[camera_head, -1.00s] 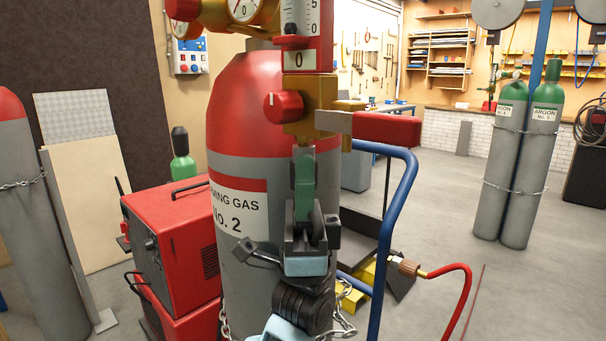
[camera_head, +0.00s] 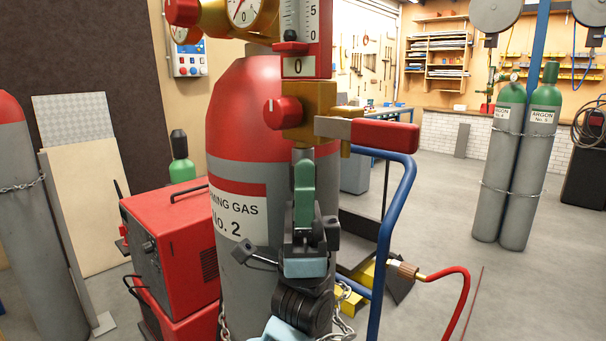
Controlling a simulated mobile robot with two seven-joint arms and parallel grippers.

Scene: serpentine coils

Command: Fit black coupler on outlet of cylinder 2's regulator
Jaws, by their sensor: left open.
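Cylinder 2 (camera_head: 228,120), grey with a red shoulder and a "No. 2" label, stands at centre. Its regulator (camera_head: 308,105) has a brass body, a red knob, gauges and a flow tube. My left gripper (camera_head: 304,208) reaches up from below, open, just under the brass body. A green part (camera_head: 304,185) shows between the gripper and the regulator, with a dark grey piece (camera_head: 304,155) above it. I cannot tell whether that dark piece is the black coupler, or whether anything touches the outlet. The gripper hides this area. My right gripper is not in view.
A red-handled bar (camera_head: 384,134) sticks out right of the regulator. A blue tube frame (camera_head: 398,205) and a red hose (camera_head: 462,290) with a brass end fitting (camera_head: 403,271) are at right. A red machine (camera_head: 170,240) stands close left. A chain (camera_head: 345,325) crosses low.

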